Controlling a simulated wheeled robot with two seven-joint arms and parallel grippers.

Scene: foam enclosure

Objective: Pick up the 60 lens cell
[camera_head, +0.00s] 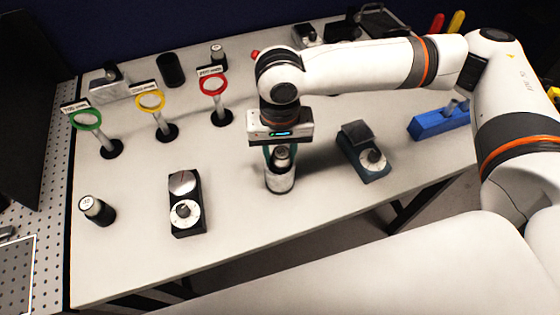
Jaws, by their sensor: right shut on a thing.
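My right gripper (281,158) points down at the middle of the table, its fingers shut on a small dark lens cell with a pale top (282,153). The cell is at the mouth of a silver cylindrical holder (279,181); I cannot tell whether it is seated in it or just above it. Its label is too small to read. Another dark lens cell with a white labelled top (96,209) stands at the front left. A third similar one (217,56) stands at the back. My left gripper is not in view.
Green (86,121), yellow (151,101) and red (213,84) rings stand on posts at the left. Dark dial devices stand left (186,205) and right (364,152) of the holder. A blue block (436,123) lies at the right. The front middle of the table (240,235) is clear.

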